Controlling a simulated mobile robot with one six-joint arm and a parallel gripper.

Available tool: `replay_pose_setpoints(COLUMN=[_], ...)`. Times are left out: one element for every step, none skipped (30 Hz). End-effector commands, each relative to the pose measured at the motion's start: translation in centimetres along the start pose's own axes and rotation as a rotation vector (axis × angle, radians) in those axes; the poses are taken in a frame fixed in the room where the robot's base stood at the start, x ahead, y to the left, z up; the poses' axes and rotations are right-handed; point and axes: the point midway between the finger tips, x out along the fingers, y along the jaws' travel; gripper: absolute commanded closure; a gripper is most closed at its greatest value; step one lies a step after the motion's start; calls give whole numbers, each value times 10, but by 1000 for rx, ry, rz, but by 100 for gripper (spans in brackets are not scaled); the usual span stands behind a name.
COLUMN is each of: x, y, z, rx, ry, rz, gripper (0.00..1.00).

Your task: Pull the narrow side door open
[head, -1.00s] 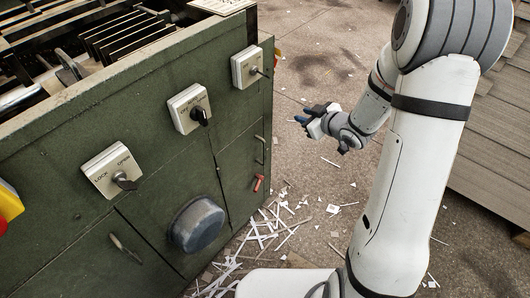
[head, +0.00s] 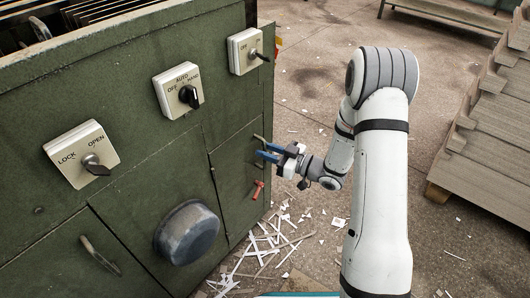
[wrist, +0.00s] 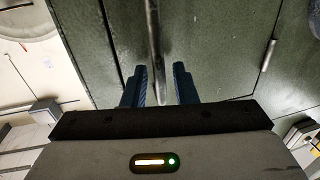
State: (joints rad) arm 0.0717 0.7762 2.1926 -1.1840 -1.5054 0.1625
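The narrow side door (head: 232,178) is the green panel at the right end of the cabinet front and looks shut. Its slim upright handle (head: 259,138) is near its upper right edge. My gripper (head: 267,153) is at this handle, with its blue fingers pointing at the door. In the wrist view, the grey handle bar (wrist: 154,45) runs down between the two blue fingers of my gripper (wrist: 162,85). The fingers are apart, with a gap to the right of the bar; no grip shows. A red latch (head: 258,190) is below the handle.
A dark round cover (head: 187,232) bulges from the cabinet left of the door. Several switch boxes, including the AUTO one (head: 178,90), are above. Paper scraps (head: 285,235) litter the floor below the door. Stacked boards (head: 490,150) stand at the right.

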Motion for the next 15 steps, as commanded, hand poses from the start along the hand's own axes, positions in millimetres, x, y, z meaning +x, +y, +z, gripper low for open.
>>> replay_pose_setpoints(x=[5,7,9,10,11,11,11,11,11,11,11,11,11,11,11], y=[0,0,0,0,0,0,0,0,0,0,0,0,0,0,0], z=[1,1,0,0,0,0,0,0,0,0,0,0,0,0,0], rx=[-1,-1,-1,-1,-1,-1,-1,-1,-1,-1,-1,-1,-1,-1,-1], ry=[0,0,0,0,0,0,0,0,0,0,0,0,0,0,0], rz=[0,0,-1,-1,0,0,1,1,1,1,1,1,1,1,1], gripper=[74,74,74,74,74,74,74,74,74,74,74,74,77,79,83])
